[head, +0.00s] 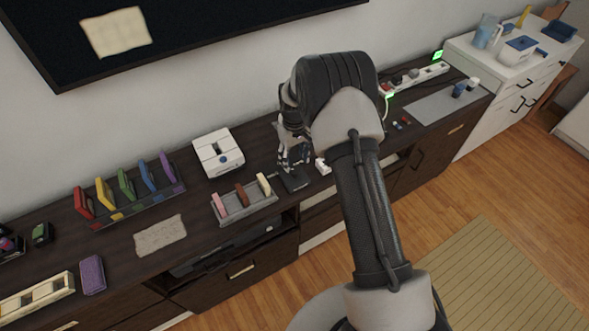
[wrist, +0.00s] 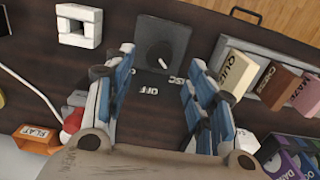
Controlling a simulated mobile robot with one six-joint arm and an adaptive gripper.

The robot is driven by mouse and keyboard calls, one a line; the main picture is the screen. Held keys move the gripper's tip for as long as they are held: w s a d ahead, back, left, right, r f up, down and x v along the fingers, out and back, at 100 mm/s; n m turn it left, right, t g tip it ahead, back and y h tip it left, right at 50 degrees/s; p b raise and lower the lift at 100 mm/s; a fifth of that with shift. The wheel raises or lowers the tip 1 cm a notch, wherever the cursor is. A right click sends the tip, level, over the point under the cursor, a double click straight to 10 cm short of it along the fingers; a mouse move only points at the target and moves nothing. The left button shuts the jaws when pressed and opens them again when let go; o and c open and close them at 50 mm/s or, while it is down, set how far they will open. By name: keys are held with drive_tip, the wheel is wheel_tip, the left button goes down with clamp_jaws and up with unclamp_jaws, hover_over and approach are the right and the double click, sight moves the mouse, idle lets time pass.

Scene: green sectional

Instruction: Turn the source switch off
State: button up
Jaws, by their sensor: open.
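The source switch is a dark square panel with a round dark knob (wrist: 155,50) bearing a white pointer mark, in the upper middle of the wrist view. The labels OFF and DISC are printed just below it there; the pointer appears to slant toward DISC. In the head view the dark switch panel (head: 295,183) shows on the cabinet top below my gripper (head: 291,158). In the wrist view my gripper (wrist: 160,68) is open, its blue-grey fingers on either side of the knob's line, with nothing between them. Whether a finger touches the knob I cannot tell.
A grey holder (head: 247,208) with labelled blocks stands close left of the switch. A white slotted box (head: 218,152) stands behind it. A small white square piece (wrist: 79,26) lies beside the switch. A rack of coloured cases (head: 130,200) is farther left.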

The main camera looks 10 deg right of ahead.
sight(294, 170)
wheel_tip(294, 170, down, 5)
drive_tip(key=shift+f+b, duration=0.1)
drive_tip(key=shift+b, duration=0.35)
drive_tip(key=shift+c, duration=0.5)
drive_tip(key=c, duration=1)
